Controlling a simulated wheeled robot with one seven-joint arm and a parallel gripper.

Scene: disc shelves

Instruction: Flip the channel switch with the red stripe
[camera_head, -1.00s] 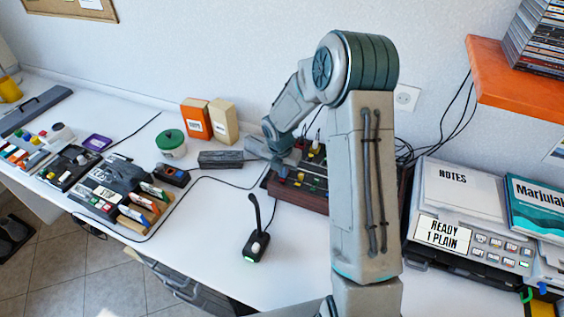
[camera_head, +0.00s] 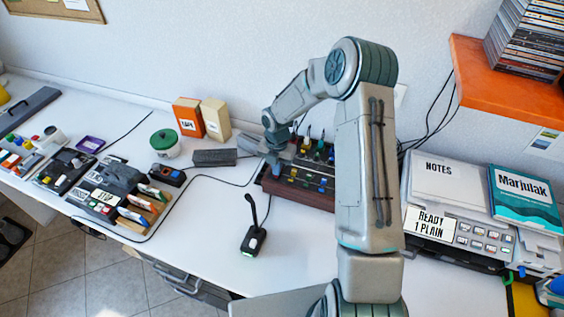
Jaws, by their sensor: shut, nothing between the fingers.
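A dark mixer-like panel with wooden sides (camera_head: 297,192) sits on the desk, partly hidden behind my arm. Several small blue and yellow knobs or switches show on its face. A red stripe cannot be made out at this size. The right part of the panel is hidden by my arm.
A small black microphone (camera_head: 255,232) stands in front of the panel. A dark grey box (camera_head: 214,157) and a green-lidded tub (camera_head: 165,143) lie left of it. A printer (camera_head: 440,222) stands at right, below an orange shelf (camera_head: 500,85). The front desk middle is clear.

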